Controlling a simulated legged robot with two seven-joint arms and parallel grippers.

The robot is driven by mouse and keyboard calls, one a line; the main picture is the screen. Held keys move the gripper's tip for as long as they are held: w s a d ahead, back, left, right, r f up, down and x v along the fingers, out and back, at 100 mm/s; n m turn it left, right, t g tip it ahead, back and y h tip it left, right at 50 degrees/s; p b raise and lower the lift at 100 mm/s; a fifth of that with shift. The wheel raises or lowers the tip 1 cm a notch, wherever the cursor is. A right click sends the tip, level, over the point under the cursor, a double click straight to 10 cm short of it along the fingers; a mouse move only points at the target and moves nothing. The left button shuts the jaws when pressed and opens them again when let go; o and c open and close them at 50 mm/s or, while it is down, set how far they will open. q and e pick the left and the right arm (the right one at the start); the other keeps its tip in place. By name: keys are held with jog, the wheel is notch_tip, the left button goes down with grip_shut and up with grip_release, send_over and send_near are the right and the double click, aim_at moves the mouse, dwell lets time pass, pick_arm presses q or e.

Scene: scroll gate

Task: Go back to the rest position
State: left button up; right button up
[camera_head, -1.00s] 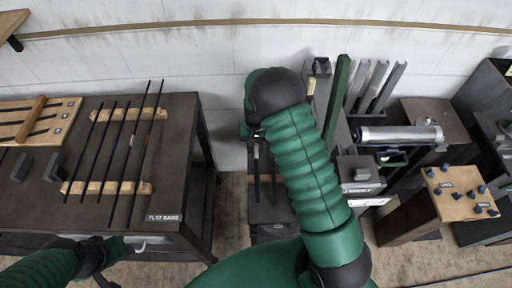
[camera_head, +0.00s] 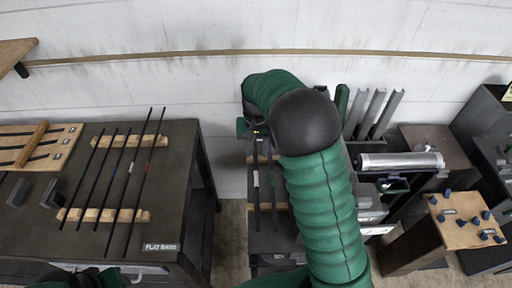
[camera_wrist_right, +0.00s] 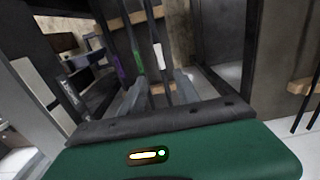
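My right arm reaches up the middle of the head view and bends over at its dark joint. Its gripper (camera_head: 257,132) is mostly hidden there, above a narrow dark rack with thin bars (camera_head: 256,185). In the right wrist view its two grey fingers (camera_wrist_right: 158,92) stand apart. Bars with white, green and purple marks (camera_wrist_right: 157,55) show beyond and between the fingers; I see no bar gripped. My left gripper (camera_head: 96,279) is dark and cut off by the bottom edge, at the front of the left table. Its fingers cannot be made out.
The left table (camera_head: 180,190) carries long thin bars on wooden supports and a label "FLAT BARS". To the right stand upright metal profiles (camera_head: 378,112), a silver cylinder (camera_head: 402,160) and a wooden board with blue knobs (camera_head: 465,218). Bare floor (camera_head: 234,235) shows between the tables.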

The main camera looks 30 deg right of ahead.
jog(key=shift+r, duration=0.6)
jog(key=s+a+f+n+t, duration=0.1)
jog(key=s+a+n, duration=0.2)
jog(key=s+a, duration=0.2)
jog(key=s+a+f+n+t, duration=0.1)
jog(key=s+a+f+n, duration=0.1)
jog(key=s+a, duration=0.4)
jog(key=s+n, duration=0.1)
jog(key=s, duration=0.3)
jog(key=shift+s+a+t, duration=0.25)
jog(key=shift+s+t, duration=0.05)
jog(key=shift+s, duration=0.1)
